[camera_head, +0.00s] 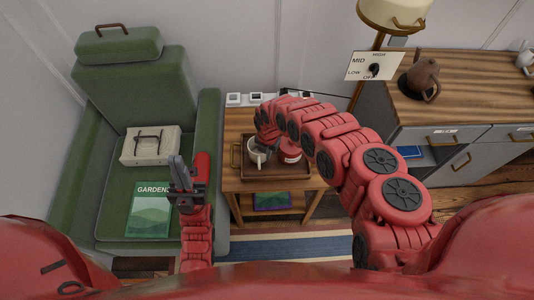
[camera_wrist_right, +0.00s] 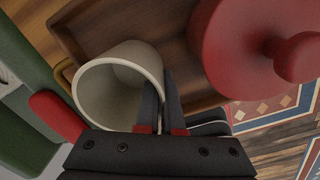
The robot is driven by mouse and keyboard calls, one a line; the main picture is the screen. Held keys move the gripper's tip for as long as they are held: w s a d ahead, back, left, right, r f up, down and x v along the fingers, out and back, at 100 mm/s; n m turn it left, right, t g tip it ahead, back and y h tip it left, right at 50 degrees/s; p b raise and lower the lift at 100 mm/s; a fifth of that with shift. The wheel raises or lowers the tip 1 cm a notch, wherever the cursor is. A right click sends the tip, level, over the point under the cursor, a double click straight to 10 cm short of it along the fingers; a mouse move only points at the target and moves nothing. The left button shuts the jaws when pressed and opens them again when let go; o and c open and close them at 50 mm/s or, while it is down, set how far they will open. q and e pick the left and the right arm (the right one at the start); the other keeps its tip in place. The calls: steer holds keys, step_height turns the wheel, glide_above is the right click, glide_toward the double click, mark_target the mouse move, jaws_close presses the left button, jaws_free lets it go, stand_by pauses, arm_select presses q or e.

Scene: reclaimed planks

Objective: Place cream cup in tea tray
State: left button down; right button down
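The cream cup (camera_head: 257,158) is at the left part of the brown wooden tea tray (camera_head: 285,173), which lies on a small side table. In the right wrist view the cup (camera_wrist_right: 115,75) shows its open mouth, and the tray (camera_wrist_right: 95,28) is behind it. My right gripper (camera_head: 263,143) has its fingers (camera_wrist_right: 160,108) closed about the cup's wall at the rim. I cannot tell whether the cup's base touches the tray. My left gripper (camera_head: 179,172) is raised in front of the green armchair, away from the tray, with no object visible in it.
A red lidded pot (camera_head: 289,154) stands on the tray close to the right of the cup. My right arm hides part of the table. A gardening book (camera_head: 149,215) and a beige case (camera_head: 150,146) lie on the armchair (camera_head: 135,85). A brown teapot (camera_head: 424,78) stands on the cabinet.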

steer(key=shift+d+f, duration=0.1)
steer(key=shift+f, duration=0.1)
steer(key=shift+f, duration=0.2)
steer(key=c, duration=1.1)
jaws_free()
steer(key=shift+o, duration=0.2)
steer(key=shift+r, duration=0.1)
